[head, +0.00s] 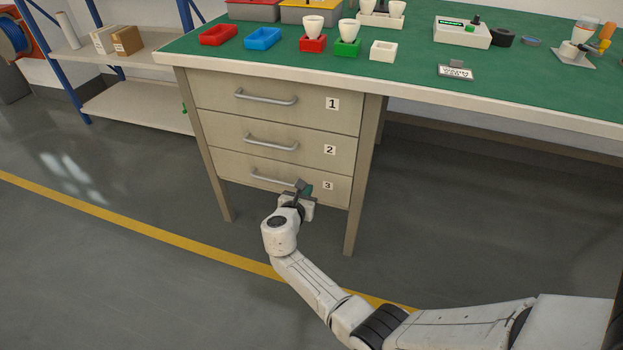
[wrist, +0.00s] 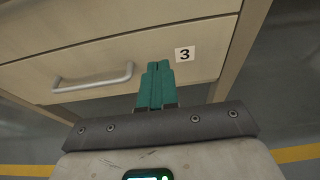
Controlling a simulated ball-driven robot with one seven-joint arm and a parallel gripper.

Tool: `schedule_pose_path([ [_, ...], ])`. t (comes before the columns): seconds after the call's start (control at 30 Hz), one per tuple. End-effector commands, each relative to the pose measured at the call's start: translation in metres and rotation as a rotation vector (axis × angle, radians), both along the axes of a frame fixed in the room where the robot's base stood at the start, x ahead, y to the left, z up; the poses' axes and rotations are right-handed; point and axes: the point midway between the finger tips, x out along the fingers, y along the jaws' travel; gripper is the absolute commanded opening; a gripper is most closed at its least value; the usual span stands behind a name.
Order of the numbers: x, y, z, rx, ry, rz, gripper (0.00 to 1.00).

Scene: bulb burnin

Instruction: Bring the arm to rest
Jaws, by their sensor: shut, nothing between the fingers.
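My arm reaches from the lower right of the head view to the bottom drawer (head: 240,177) of the bench, marked 3. My gripper (head: 305,187) is in front of that drawer, right of its handle (head: 270,181). In the wrist view my gripper's green fingers (wrist: 156,72) are shut together with nothing between them. There the drawer handle (wrist: 92,79) lies to their left and the label 3 (wrist: 185,54) to their right. The fingers look apart from the handle. Whether they touch the drawer front I cannot tell. All three drawers look shut.
The green-topped bench (head: 400,70) carries a red tray (head: 219,35), a blue tray (head: 262,39), bulbs in red and green holders, and a grey-white box with a green button (head: 462,32). A shelf rack (head: 135,105) stands at left. The floor in front is clear.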

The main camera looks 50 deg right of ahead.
Motion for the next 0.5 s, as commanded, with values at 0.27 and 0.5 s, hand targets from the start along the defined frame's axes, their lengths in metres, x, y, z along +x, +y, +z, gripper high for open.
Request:
schedule_pose_path([
  [0.27, -0.015, 0.048, 0.017, 0.0, 0.004, 0.004, 0.0],
  [0.5, -0.02, 0.063, 0.02, 0.0, 0.003, 0.003, 0.0],
])
